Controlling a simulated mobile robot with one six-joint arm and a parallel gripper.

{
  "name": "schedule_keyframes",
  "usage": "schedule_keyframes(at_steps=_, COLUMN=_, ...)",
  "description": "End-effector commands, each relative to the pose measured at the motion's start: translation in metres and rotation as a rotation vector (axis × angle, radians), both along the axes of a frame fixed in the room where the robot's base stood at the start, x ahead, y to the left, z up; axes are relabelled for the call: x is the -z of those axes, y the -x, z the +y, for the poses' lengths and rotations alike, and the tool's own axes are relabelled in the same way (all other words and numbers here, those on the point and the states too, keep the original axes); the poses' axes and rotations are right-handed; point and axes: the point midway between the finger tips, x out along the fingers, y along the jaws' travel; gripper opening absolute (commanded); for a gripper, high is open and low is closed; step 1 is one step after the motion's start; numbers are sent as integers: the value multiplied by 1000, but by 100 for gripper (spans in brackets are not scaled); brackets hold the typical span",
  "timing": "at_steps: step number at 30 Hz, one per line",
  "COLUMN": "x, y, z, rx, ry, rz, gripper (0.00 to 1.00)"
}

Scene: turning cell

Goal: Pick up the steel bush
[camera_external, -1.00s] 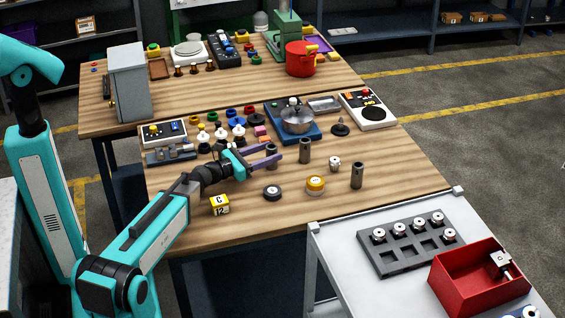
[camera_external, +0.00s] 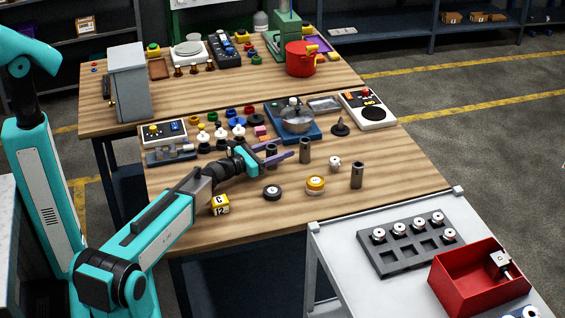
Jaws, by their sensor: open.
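My gripper (camera_external: 282,154), with purple fingers on a teal hand, is low over the wooden bench and points right. Its jaws are open. A dark grey upright cylinder (camera_external: 271,149) stands at the fingers, partly hidden by them; I cannot tell whether it is between them or behind. A taller grey steel tube (camera_external: 305,150) stands just right of the fingertips, apart from them. A similar tube (camera_external: 357,175) stands farther right. A small silver-white piece (camera_external: 335,163) with dark marks sits between these two tubes. I cannot tell which of these is the steel bush.
A pot on a blue base (camera_external: 297,122) and several coloured knobs are behind. A grey tray (camera_external: 405,245) and a red bin (camera_external: 478,280) are on the front-right table.

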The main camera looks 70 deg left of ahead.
Motion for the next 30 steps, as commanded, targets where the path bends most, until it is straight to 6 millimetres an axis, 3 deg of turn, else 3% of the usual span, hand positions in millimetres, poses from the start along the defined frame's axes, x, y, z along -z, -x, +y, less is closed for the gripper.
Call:
schedule_keyframes(at_steps=5, x=0, y=-8, z=2, rx=0, ry=0, rz=1, gripper=52)
schedule_keyframes(at_steps=21, x=0, y=-8, z=2, rx=0, ry=0, rz=0, gripper=52)
schedule_keyframes(at_steps=23, x=0, y=-8, z=1, rx=0, ry=0, rz=0, gripper=45)
schedule_keyframes(at_steps=30, x=0, y=-8, z=1, rx=1, ry=0, rz=0, gripper=5)
